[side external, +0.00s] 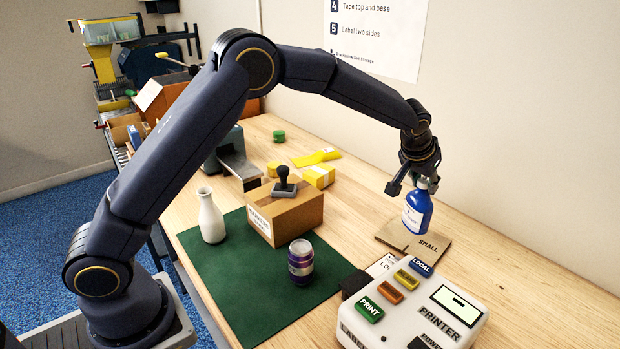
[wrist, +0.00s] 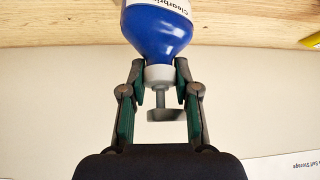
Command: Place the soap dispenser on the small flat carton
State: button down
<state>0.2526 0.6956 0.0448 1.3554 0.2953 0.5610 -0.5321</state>
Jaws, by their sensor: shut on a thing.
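The soap dispenser (side external: 417,210) is a blue bottle with a white label. My gripper (side external: 412,180) is shut on its neck and holds it roughly upright in the side external view. The small flat carton (side external: 432,246), brown and marked SMALL, lies flat on the table below the bottle. In the wrist view the fingers (wrist: 160,78) clasp the grey collar, and the blue bottle (wrist: 158,32) extends past the top edge. The carton is not seen there.
A label printer (side external: 415,312) stands in front of the carton. A green mat (side external: 240,290) holds a white bottle (side external: 211,217), a purple jar (side external: 301,262) and a brown box (side external: 290,215) with a stamp on top.

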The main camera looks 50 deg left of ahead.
aim_at(423, 191)
jog(key=shift+w+f, duration=0.45)
jog(key=shift+f, duration=0.05)
jog(key=shift+w+f, duration=0.2)
jog(key=shift+f, duration=1.6)
jog(key=c, duration=0.8)
grip_release()
jog(key=shift+f, duration=0.1)
jog(key=shift+c, duration=0.2)
